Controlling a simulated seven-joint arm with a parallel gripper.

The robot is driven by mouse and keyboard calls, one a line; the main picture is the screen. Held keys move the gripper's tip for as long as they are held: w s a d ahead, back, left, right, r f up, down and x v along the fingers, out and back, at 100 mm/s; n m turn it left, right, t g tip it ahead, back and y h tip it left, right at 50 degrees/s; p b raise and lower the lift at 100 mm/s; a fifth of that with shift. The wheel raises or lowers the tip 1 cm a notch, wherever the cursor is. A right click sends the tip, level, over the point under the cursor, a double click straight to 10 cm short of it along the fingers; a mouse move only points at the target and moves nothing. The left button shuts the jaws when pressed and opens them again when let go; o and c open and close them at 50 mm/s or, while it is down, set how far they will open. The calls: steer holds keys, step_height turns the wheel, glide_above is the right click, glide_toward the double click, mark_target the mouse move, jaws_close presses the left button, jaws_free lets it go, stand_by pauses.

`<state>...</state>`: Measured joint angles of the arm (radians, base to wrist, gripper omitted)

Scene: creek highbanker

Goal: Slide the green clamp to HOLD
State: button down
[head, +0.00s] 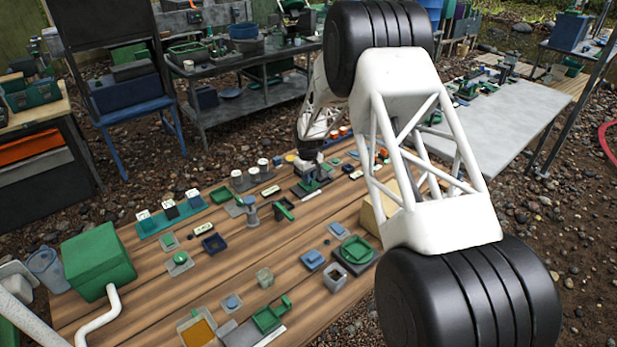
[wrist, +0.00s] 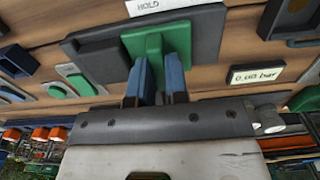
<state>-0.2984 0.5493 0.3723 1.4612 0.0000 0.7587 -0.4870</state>
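The green clamp (wrist: 178,37) sits on a dark grey base (wrist: 207,28) in the wrist view, with a raised narrow part toward me. My gripper (wrist: 158,62) has its two blue fingers on either side of that raised part, which fills the gap between them; the gripper looks shut on it. A white label reading HOLD (wrist: 149,5) lies just beyond the base, at the top edge. In the head view my gripper (head: 311,160) is low over the far part of the table, at the clamp (head: 312,184). The fingertips are too small there to make out.
A small display reading 0.00 bar (wrist: 257,75) is right of the clamp.

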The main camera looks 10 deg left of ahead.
steer(key=c, duration=1.6)
jaws_free()
steer(key=shift+w+d, duration=0.35)
steer(key=shift+o, duration=0.2)
steer(key=o, duration=0.4)
steer(key=shift+c, duration=0.2)
step_height(320, 180, up, 7)
steer(key=shift+s, duration=0.1)
stand_by(0.3)
